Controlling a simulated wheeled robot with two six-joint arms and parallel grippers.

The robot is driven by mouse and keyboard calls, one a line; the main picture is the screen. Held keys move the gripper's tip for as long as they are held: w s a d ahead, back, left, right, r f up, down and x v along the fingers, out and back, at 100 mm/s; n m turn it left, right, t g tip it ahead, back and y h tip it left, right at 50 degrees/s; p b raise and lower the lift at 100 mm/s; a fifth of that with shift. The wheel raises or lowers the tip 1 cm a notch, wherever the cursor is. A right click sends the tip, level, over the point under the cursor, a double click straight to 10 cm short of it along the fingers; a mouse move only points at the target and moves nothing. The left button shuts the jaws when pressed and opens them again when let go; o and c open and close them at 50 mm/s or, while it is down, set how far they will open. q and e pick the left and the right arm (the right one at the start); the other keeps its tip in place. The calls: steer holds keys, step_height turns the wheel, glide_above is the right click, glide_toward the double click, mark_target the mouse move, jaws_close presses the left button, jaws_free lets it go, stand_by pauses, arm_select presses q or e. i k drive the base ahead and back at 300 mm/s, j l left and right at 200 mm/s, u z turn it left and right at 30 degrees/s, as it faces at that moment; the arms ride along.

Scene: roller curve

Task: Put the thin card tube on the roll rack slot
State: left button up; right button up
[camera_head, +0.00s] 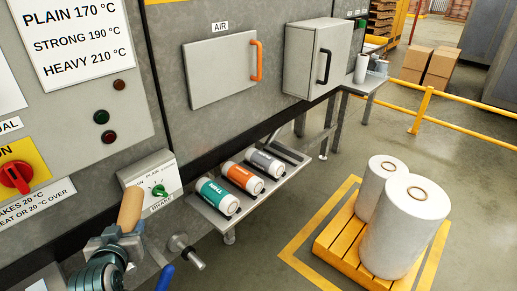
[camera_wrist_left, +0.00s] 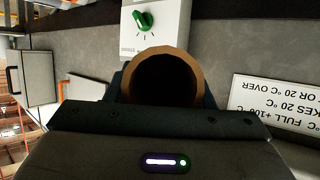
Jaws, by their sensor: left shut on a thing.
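My left gripper (camera_head: 122,236) is at the lower left in the head view, shut on a brown card tube (camera_head: 130,210). The tube sticks up out of the jaws, tilted a little, in front of the machine. In the left wrist view the tube (camera_wrist_left: 160,58) shows its round open end between the jaws. The roll rack (camera_head: 237,214) is a grey shelf to the right of the gripper, apart from the tube. It holds a teal roll (camera_head: 217,196) marked THIN, an orange roll (camera_head: 241,178) and a grey roll (camera_head: 265,163). My right gripper is not in view.
A brake box with a green knob (camera_head: 158,190) stands close behind the tube. A bare metal roller end (camera_head: 188,254) juts out below the rack. A yellow pallet (camera_head: 335,250) with large white rolls (camera_head: 405,225) stands at the right. Open floor lies between rack and pallet.

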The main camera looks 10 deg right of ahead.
mark_target(283, 155)
steer(key=i+l+z, duration=1.1)
steer(key=i, duration=0.4)
